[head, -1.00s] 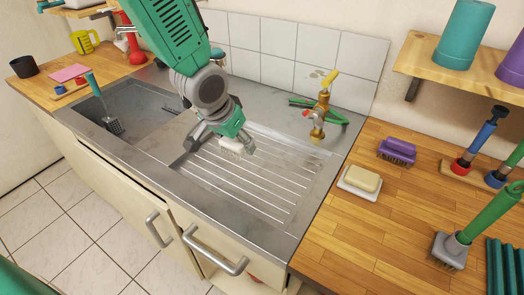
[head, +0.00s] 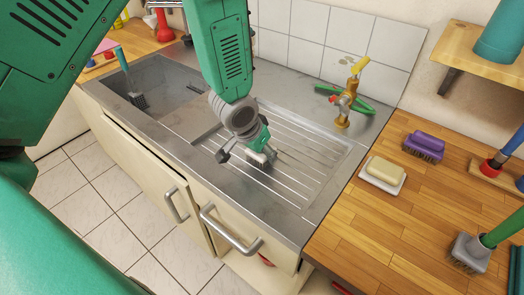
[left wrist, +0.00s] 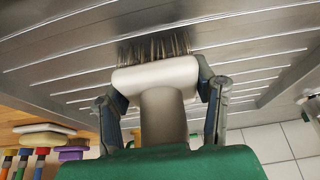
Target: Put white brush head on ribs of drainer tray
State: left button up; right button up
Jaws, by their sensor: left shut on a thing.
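The white brush head (left wrist: 155,76) is held between the two fingers of my left gripper (left wrist: 160,90) in the left wrist view. Its bristles point at the ribs and reach close to them; I cannot tell for sure whether they touch. In the head view my left gripper (head: 248,155) is low over the left part of the ribbed drainer tray (head: 310,165), and the white brush head (head: 262,158) shows only in part beside its fingers. My right gripper is not in view.
A sink basin (head: 165,90) with a grey brush (head: 137,99) lies left of the drainer. A brass tap (head: 348,105) stands behind it. Soap (head: 383,170) and a purple brush (head: 424,146) lie on the right wooden counter. Most ribs right of my gripper are clear.

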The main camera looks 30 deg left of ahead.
pick_arm(q)
jog(key=o, duration=0.9)
jog(key=shift+f, duration=0.15)
jog(key=o, duration=0.4)
jog(key=shift+a, duration=0.15)
jog(key=shift+r, duration=0.2)
jog(key=p+v, duration=0.1)
jog(key=v, duration=1.1)
